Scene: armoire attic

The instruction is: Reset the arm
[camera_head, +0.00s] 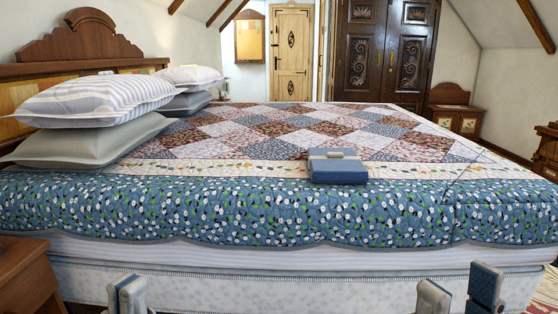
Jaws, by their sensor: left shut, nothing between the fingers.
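My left gripper (127,293) shows at the bottom left edge, in front of the bed's side, with its fingers together and nothing in them. My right gripper (459,286) shows at the bottom right, its two fingers apart with nothing visible between them. Both point upward and are cut off by the bottom of the picture. The rest of both arms is out of view.
A large bed (300,214) with a blue floral quilt fills the middle. A blue box (338,171) with a beige band lies near its front edge. Pillows (95,98) are stacked at left. A wooden nightstand (25,277) stands at lower left.

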